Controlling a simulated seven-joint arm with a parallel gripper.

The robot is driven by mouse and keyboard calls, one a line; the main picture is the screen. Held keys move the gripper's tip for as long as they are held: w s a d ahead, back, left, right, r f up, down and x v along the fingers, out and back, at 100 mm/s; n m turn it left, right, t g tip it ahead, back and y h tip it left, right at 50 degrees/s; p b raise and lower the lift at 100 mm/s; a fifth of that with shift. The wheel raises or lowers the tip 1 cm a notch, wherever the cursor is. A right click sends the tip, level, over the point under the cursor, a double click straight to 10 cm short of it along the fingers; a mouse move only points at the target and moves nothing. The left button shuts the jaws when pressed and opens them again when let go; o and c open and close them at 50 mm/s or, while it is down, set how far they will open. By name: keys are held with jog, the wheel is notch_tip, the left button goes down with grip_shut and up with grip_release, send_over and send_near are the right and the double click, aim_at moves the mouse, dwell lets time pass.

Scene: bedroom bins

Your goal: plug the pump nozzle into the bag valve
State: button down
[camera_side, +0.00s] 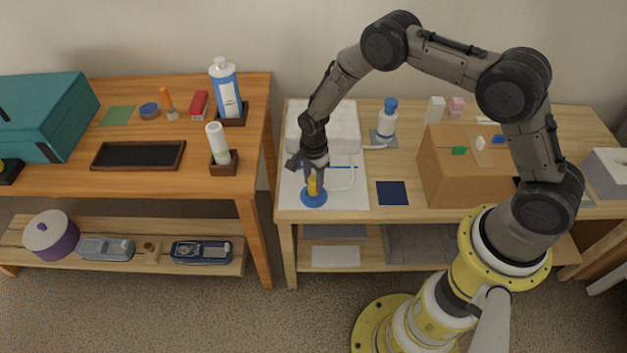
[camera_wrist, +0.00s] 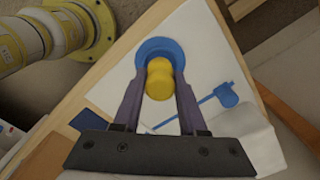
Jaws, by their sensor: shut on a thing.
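My gripper (camera_side: 311,178) points down at the near left of the right-hand table, shut on a yellow knob-like piece (camera_wrist: 159,82). The yellow piece is at a round blue disc (camera_side: 313,199); the disc also shows in the wrist view (camera_wrist: 153,48). I cannot tell whether the piece is seated in the disc or just above it, nor which is nozzle or valve. A white, puffy bag-like thing (camera_side: 335,118) lies behind my gripper. A blue strip with a blue end piece (camera_wrist: 228,95) lies beside the disc.
A white bottle with a blue top (camera_side: 386,122) stands behind, to the right. A cardboard box (camera_side: 465,180) and a dark blue square (camera_side: 392,193) are on the right. A second table (camera_side: 60,180) stands left, across a gap. The sheet's near right part is clear.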

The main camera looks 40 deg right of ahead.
jog(key=shift+f, duration=0.7)
dwell(0.9)
jog(key=shift+c, duration=1.9)
grip_release()
